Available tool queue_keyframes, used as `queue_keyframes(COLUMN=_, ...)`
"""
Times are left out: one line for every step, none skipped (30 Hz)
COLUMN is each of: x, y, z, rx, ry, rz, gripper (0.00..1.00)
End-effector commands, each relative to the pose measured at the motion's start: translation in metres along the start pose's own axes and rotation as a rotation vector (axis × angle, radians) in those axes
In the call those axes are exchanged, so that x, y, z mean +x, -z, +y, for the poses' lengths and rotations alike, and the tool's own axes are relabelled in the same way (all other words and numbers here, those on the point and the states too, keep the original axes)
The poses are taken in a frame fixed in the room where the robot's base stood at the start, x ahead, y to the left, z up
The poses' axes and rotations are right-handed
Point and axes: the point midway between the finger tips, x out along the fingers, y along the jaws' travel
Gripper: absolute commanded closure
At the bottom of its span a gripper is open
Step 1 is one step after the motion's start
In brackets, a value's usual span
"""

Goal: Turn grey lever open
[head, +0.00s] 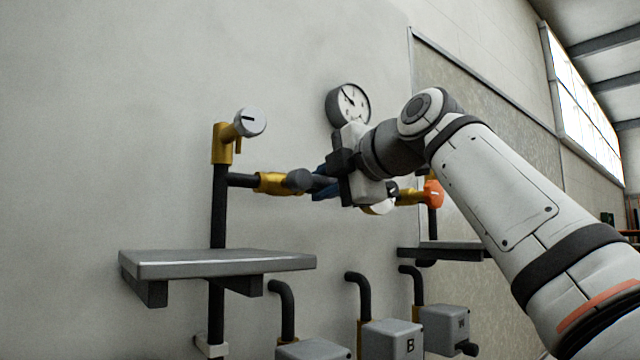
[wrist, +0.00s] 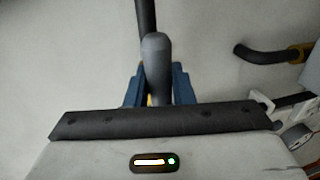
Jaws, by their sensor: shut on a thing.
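The grey lever (head: 299,180) sits on a brass valve body (head: 272,183) on a dark pipe against the wall. My gripper (head: 325,183) is at the lever, with its blue fingers around it. In the wrist view the grey lever (wrist: 155,62) stands between the two blue fingers (wrist: 156,88), which are shut on it. The lever's rounded end points up in that view. The brass valve shows only as a sliver behind the fingers there. The gripper body hides part of the lever's right side in the head view.
A gauge (head: 348,105) hangs above my gripper. An orange knob (head: 433,193) is to the right. A grey shelf (head: 215,262) juts out below, with grey boxes (head: 392,341) lower down.

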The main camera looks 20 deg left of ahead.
Motion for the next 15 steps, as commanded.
queue_keyframes(x=-0.0009, y=-0.0001, z=0.0017, rx=-0.005, ry=-0.004, rz=-0.003, gripper=1.00)
queue_keyframes(x=-0.0009, y=-0.0001, z=0.0017, rx=-0.006, ry=-0.004, rz=-0.003, gripper=1.00)
queue_keyframes(x=-0.0009, y=0.0000, z=0.0018, rx=-0.006, ry=-0.005, rz=-0.003, gripper=1.00)
queue_keyframes(x=-0.0009, y=0.0000, z=0.0018, rx=-0.006, ry=-0.005, rz=-0.003, gripper=1.00)
queue_keyframes(x=-0.0009, y=0.0001, z=0.0019, rx=-0.006, ry=-0.005, rz=-0.003, gripper=1.00)
queue_keyframes(x=-0.0009, y=0.0001, z=0.0019, rx=-0.006, ry=-0.005, rz=-0.003, gripper=1.00)
queue_keyframes(x=-0.0009, y=0.0002, z=0.0020, rx=-0.006, ry=-0.005, rz=-0.002, gripper=1.00)
queue_keyframes(x=-0.0010, y=0.0002, z=0.0020, rx=-0.006, ry=-0.005, rz=-0.002, gripper=1.00)
queue_keyframes(x=-0.0010, y=0.0002, z=0.0021, rx=-0.006, ry=-0.005, rz=-0.002, gripper=1.00)
queue_keyframes(x=-0.0010, y=0.0003, z=0.0021, rx=-0.006, ry=-0.006, rz=-0.002, gripper=0.78)
queue_keyframes(x=-0.0009, y=0.0003, z=0.0021, rx=-0.006, ry=-0.005, rz=-0.002, gripper=0.75)
queue_keyframes(x=-0.0009, y=0.0004, z=0.0020, rx=-0.005, ry=-0.005, rz=-0.002, gripper=0.72)
queue_keyframes(x=-0.0008, y=0.0005, z=0.0019, rx=-0.005, ry=-0.005, rz=-0.002, gripper=0.70)
queue_keyframes(x=-0.0007, y=0.0005, z=0.0018, rx=-0.005, ry=-0.004, rz=-0.001, gripper=0.67)
queue_keyframes(x=-0.0006, y=0.0006, z=0.0016, rx=-0.004, ry=-0.004, rz=-0.001, gripper=0.64)
